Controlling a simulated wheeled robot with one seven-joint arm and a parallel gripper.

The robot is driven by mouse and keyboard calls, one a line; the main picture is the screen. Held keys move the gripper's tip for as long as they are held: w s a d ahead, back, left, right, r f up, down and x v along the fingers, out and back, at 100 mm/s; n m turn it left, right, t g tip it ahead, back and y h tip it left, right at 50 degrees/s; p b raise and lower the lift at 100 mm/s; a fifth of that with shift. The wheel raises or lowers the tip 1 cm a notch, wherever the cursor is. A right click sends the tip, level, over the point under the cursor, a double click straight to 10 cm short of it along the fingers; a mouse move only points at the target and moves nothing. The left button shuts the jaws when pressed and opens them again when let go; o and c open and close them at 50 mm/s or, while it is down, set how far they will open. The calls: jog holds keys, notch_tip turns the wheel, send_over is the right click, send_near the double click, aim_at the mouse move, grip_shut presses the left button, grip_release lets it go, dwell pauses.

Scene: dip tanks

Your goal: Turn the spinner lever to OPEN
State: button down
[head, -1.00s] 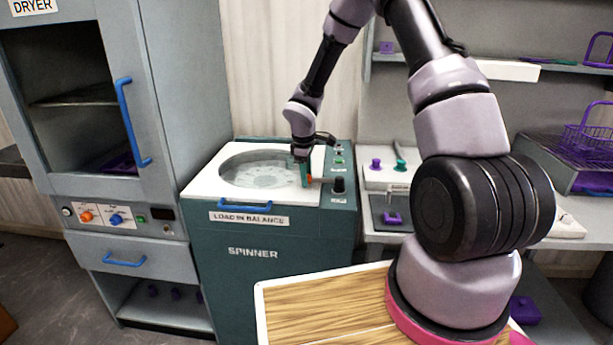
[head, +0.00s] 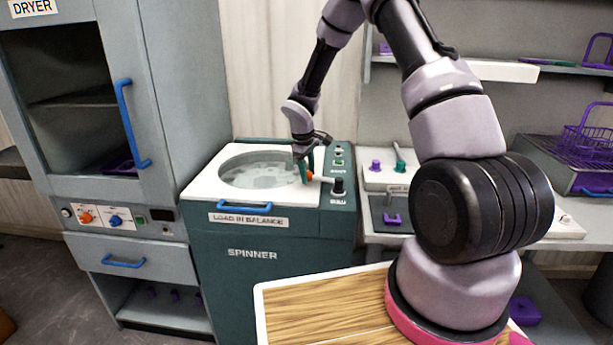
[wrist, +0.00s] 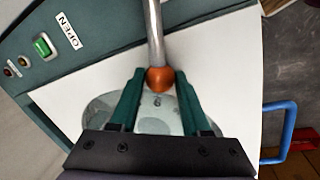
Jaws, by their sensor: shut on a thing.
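The spinner (head: 285,281) is a green cabinet with a white top and a round clear lid window. Its lever is a grey rod with an orange ball knob (head: 308,175), running left from a black pivot (head: 339,186) on the control panel. In the wrist view the lever rod (wrist: 154,30) ends in the orange knob (wrist: 160,79), which sits between the green fingertips. My gripper (wrist: 156,80) is shut on the knob, above the lid window. An OPEN label (wrist: 69,31) stands beside a green button at the upper left of the wrist view.
A blue lid handle (head: 245,206) runs along the spinner's front edge. The dryer (head: 70,100) stands at the left. A bench with purple and green knobs (head: 400,167) is at the right. A wooden board (head: 320,310) lies in front.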

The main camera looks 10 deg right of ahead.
jog(key=w+d+m, duration=0.2)
jog(key=m, duration=0.1)
jog(key=shift+w+d+m+g, duration=0.15)
jog(key=shift+w+m+g, duration=0.15)
jog(key=shift+w, duration=0.1)
jog(key=d+m, duration=0.1)
jog(key=w+d+m, duration=0.1)
jog(key=shift+w+m+h, duration=0.15)
jog(key=shift+m+h, duration=0.15)
jog(key=shift+m, duration=0.1)
jog(key=d+m, duration=0.1)
jog(key=w+d+m+g, duration=0.1)
jog(key=shift+d+m, duration=0.25)
jog(key=shift+m, duration=0.15)
jog(key=shift+d+m, duration=0.8)
jog(key=shift+d+m+g, duration=0.4)
jog(key=shift+d+m, duration=0.6)
jog(key=shift+m, duration=0.1)
jog(key=shift+s+d+m, duration=0.2)
jog(key=shift+d+m, duration=0.6)
jog(key=shift+m, duration=0.2)
jog(key=shift+c, duration=1.9)
grip_release()
